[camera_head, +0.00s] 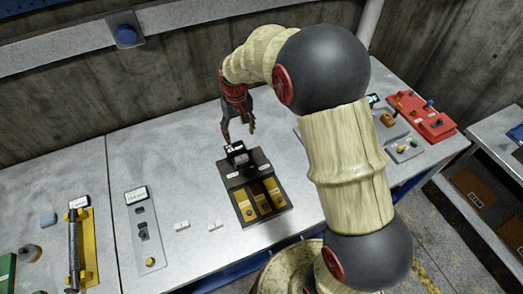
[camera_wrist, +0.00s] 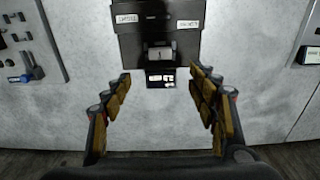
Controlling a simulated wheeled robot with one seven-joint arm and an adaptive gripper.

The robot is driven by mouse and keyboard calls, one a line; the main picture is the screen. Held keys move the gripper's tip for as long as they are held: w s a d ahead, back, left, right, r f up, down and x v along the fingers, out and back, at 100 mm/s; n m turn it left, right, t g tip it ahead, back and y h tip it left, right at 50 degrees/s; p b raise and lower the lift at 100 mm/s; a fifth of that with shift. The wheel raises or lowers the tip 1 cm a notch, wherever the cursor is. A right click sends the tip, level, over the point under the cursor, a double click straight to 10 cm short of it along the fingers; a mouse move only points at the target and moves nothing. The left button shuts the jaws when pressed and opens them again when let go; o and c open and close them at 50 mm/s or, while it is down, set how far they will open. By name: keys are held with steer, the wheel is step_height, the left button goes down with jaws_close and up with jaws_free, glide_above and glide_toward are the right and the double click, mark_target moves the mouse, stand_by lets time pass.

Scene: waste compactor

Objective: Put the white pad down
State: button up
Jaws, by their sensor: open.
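My gripper (camera_head: 239,130) is open and empty, hanging just behind and above a black device (camera_head: 237,178) on the grey bench. In the wrist view the open fingers (camera_wrist: 160,105) stand apart on both sides of the device's small display (camera_wrist: 160,78). A small white piece (camera_wrist: 160,54) sits in a recess of the device, apart from the fingers. Two small white blocks, a left one (camera_head: 181,226) and a right one (camera_head: 215,226), lie on the bench left of the device. I cannot tell which white piece is the pad.
The device has several yellow panels at its front. A grey panel (camera_head: 143,232) and a yellow-framed spring unit (camera_head: 80,250) lie to the left. A red box (camera_head: 425,117) stands at the right. A drum (camera_head: 285,272) stands below the bench edge. The bench behind the left panels is clear.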

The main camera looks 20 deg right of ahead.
steer(key=s+r+t, duration=0.3)
steer(key=s+r, duration=1.1)
steer(key=r, duration=0.4)
steer(key=s+r+t, duration=0.2)
steer(key=s+r, duration=0.1)
steer(key=s, duration=1.2)
steer(key=shift+f, duration=0.2)
step_height(320, 180, down, 9)
steer(key=b, duration=0.9)
steer(key=shift+r, duration=0.1)
